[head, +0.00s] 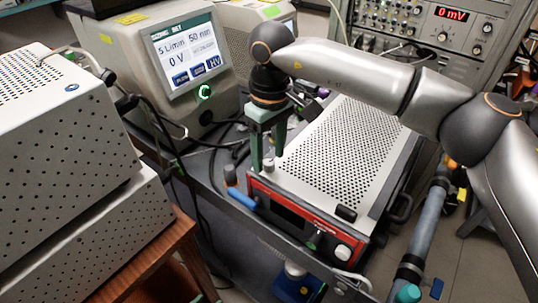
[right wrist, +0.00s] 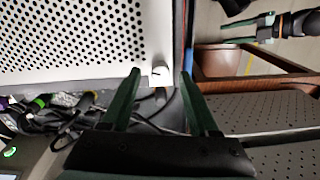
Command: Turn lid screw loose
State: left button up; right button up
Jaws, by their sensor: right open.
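The lid screw (head: 268,165) is a small light-grey cylinder at the near left corner of the perforated metal lid (head: 345,140). It also shows in the right wrist view as a pale knob (right wrist: 157,77) at the lid's corner. My right gripper (head: 267,158) points down over that corner with its green fingers apart. In the right wrist view the fingertips (right wrist: 161,74) lie on either side of the screw, with visible gaps; I cannot tell their exact height relative to it. My left gripper (right wrist: 247,30) shows small in the right wrist view, its green fingers apart and empty.
The lid tops a red-fronted instrument (head: 300,215) on a dark cart. A blue-handled tool (head: 242,197) lies beside its front left corner. A display unit (head: 188,50) stands behind left, and perforated white boxes (head: 70,170) stand on a wooden table at left. Cables run between them.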

aim_at(269, 161)
notch_tip(269, 161, up, 11)
jog(key=shift+r+p, duration=0.15)
jog(key=shift+p, duration=0.15)
